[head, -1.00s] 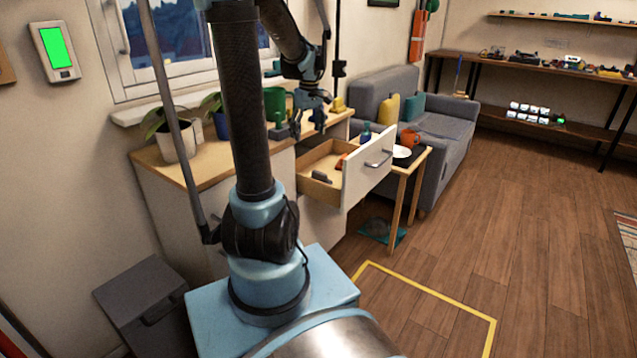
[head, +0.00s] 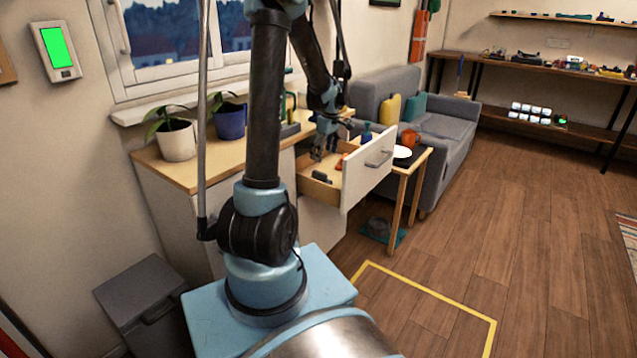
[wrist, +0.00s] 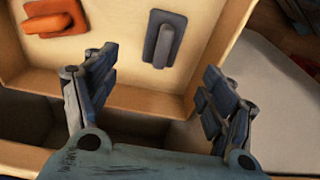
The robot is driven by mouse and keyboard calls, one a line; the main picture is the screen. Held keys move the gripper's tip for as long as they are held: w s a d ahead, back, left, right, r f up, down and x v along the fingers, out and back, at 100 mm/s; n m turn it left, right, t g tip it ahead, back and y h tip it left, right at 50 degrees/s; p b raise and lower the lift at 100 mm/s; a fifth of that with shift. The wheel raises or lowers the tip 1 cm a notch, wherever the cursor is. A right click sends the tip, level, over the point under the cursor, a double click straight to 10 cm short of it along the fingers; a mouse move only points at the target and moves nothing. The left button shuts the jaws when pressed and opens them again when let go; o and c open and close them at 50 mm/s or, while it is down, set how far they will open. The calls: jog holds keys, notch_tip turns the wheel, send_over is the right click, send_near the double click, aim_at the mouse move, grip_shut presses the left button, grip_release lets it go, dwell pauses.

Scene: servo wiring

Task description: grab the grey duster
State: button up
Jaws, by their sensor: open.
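The grey duster (wrist: 165,42), a flat grey block with a handle bar along its top, lies in the open drawer (head: 312,193). It shows small in the head view (head: 321,177). My gripper (wrist: 158,75) is open and empty, with its two fingers spread wide. In the head view my gripper (head: 325,152) hangs over the drawer. In the wrist view the duster is beyond the fingertips, between their lines and apart from both.
An orange tool (wrist: 57,20) of similar shape lies left of the duster in the wrist view. The drawer's white front (head: 367,168) stands out beside a small wooden table (head: 412,165). Potted plants (head: 176,140) stand on the cabinet top.

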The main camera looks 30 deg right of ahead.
aim_at(320, 172)
jog(key=f, duration=0.5)
jog(key=shift+w+a, duration=0.1)
jog(key=shift+w, duration=0.25)
jog(key=shift+w+a+f, duration=0.15)
jog(key=shift+f, duration=0.9)
jog(key=shift+w+a+f, duration=0.1)
jog(key=shift+f, duration=0.9)
jog(key=shift+w+a+f, duration=0.15)
jog(key=shift+f, duration=0.9)
jog(key=c, duration=1.2)
